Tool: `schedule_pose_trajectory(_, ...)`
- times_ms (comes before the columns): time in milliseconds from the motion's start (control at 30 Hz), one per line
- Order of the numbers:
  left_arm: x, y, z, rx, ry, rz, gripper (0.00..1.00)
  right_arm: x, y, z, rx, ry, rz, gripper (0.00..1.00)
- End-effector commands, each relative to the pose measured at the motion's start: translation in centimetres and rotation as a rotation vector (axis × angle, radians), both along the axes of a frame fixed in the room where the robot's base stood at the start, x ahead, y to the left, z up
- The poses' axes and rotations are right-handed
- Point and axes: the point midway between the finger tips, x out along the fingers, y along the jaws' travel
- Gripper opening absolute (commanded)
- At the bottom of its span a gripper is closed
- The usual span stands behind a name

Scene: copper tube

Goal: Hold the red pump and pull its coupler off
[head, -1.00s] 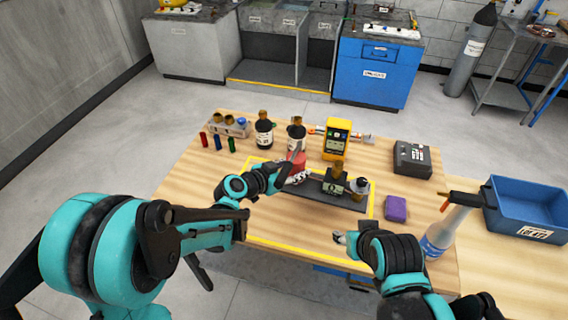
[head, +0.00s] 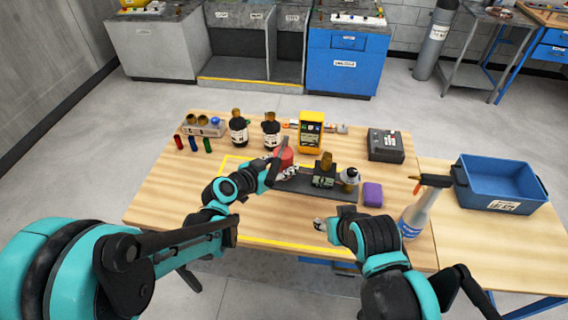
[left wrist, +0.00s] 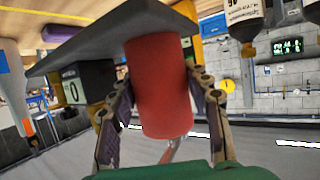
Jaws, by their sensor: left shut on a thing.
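The red pump (head: 287,155) is at the left end of a dark base plate (head: 300,187) on the wooden table. My left gripper (head: 276,172) is shut on it, and in the left wrist view the red cylinder (left wrist: 158,88) sits between both fingers, against the dark plate. A dark block with a brass top (head: 325,172) and a pale-and-dark round fitting (head: 349,178) stand farther right on the plate. I cannot tell which part is the coupler. My right gripper (head: 320,224) is near the table's front, right of the left arm, apart from the plate; its fingers are too small to read.
Two dark bottles (head: 270,132) and a yellow meter (head: 311,132) stand behind the plate. A purple block (head: 372,194) and a spray bottle (head: 415,215) are to the right. A dark box (head: 385,145) and a blue bin (head: 500,185) lie farther right. The left front tabletop is clear.

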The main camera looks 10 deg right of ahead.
Motion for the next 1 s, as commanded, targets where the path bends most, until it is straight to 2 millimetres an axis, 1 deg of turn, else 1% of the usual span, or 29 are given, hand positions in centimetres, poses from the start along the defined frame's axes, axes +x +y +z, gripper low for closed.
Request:
schedule_pose_trajectory(100, 0.7, 0.7, 0.1, -0.007, 0.0, 0.006, 0.0, 0.0, 0.0, 0.0, 0.0, 0.0, 0.0, 0.47)
schedule_pose_trajectory(1000, 4.5, 4.9, 0.2, -0.007, 0.001, 0.005, 0.0, 0.0, 0.0, -0.5, 0.0, 0.0, 0.0, 0.47)
